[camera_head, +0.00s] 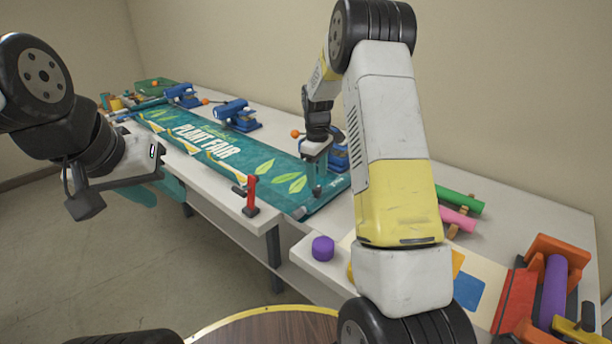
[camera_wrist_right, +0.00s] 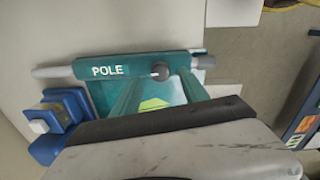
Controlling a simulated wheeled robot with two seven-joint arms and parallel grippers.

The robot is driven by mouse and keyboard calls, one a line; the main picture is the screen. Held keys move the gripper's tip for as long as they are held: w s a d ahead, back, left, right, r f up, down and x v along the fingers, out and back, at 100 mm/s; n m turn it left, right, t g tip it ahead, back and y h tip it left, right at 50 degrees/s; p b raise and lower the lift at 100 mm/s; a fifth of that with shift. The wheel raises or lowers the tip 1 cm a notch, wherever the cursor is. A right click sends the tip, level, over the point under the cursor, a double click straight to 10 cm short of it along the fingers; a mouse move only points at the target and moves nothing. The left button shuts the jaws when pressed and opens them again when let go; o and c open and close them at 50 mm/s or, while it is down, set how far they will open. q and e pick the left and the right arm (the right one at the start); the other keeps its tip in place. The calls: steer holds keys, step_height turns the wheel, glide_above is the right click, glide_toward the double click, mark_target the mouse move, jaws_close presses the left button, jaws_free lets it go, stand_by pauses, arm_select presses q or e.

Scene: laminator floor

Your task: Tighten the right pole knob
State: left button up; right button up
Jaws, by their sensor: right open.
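The right pole (camera_wrist_right: 125,69), a teal bar marked POLE with grey ends, lies across the right end of the banner (camera_head: 240,150). A small round grey knob (camera_wrist_right: 160,71) sits on the pole, right of the lettering in the right wrist view. My right gripper (camera_wrist_right: 158,82) is open, its two teal fingers on either side of the knob, close to the pole. I cannot tell whether they touch the knob. In the head view, my right gripper (camera_head: 316,185) points down over the banner's right end. My left gripper (camera_head: 155,190) hangs left of the table; its opening is unclear.
Blue clamps (camera_head: 237,115) with orange-tipped levers stand along the banner's back edge. A red-handled tool (camera_head: 251,196) stands at the front edge. Green and pink rolls (camera_head: 457,219) lie at right.

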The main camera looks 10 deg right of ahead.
mark_target(317, 192)
steer(key=shift+f, duration=1.85)
jaws_close()
